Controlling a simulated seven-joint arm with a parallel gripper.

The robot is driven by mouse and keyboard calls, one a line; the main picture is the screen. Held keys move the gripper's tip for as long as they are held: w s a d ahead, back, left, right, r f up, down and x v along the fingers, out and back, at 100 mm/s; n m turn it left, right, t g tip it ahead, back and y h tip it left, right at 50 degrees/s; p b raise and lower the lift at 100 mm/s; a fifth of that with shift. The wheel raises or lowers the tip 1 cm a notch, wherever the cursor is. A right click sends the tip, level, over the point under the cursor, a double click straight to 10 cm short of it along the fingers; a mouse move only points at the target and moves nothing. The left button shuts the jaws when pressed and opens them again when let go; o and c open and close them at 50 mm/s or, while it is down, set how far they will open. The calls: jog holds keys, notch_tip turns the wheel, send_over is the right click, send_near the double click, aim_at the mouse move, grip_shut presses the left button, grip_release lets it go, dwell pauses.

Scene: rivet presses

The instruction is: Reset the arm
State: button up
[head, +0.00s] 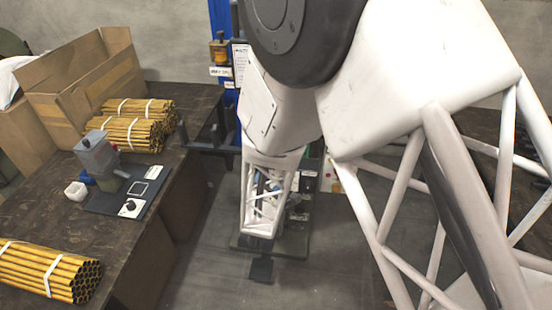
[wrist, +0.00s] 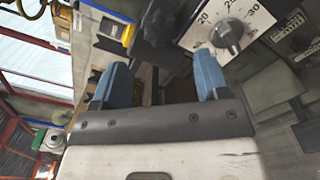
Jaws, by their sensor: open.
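My gripper (wrist: 160,82) shows in the wrist view with its two blue fingers spread wide apart. Nothing is between the fingers, and they touch nothing that I can make out. A dial (wrist: 228,35) with a dark knob and printed numbers is just beyond the right finger. In the head view my white arm fills the middle and right and reaches away toward the machine at the back. The gripper itself is hidden behind the arm there.
In the head view, a dark table (head: 40,208) on the left holds bundles of yellow tubes (head: 45,270), a cardboard box (head: 95,78) and a small grey device (head: 97,155). A blue post (head: 220,20) stands behind. Grey floor (head: 205,260) is clear beside the table.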

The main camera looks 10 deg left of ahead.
jog(key=s+d+r+m+g+y, duration=0.2)
jog(key=d+r+m+g, duration=0.6)
jog(key=d+r+m, duration=0.65)
jog(key=s+d+r+m+g, duration=0.2)
jog(key=s+d+r+m, duration=0.1)
jog(key=s, duration=0.5)
jog(key=s+d+r+m+g+h, duration=0.1)
jog(key=s+d+r+m+g, duration=0.2)
jog(key=s+d, duration=0.4)
jog(key=s+d+r+m+g+h, duration=0.1)
jog(key=s+d+r+m+g, duration=0.1)
jog(key=s+d+r+m, duration=0.3)
jog(key=s+r, duration=0.1)
jog(key=s, duration=0.3)
jog(key=shift+s+d+r, duration=0.15)
jog(key=shift+d+r, duration=0.05)
jog(key=shift+d, duration=0.2)
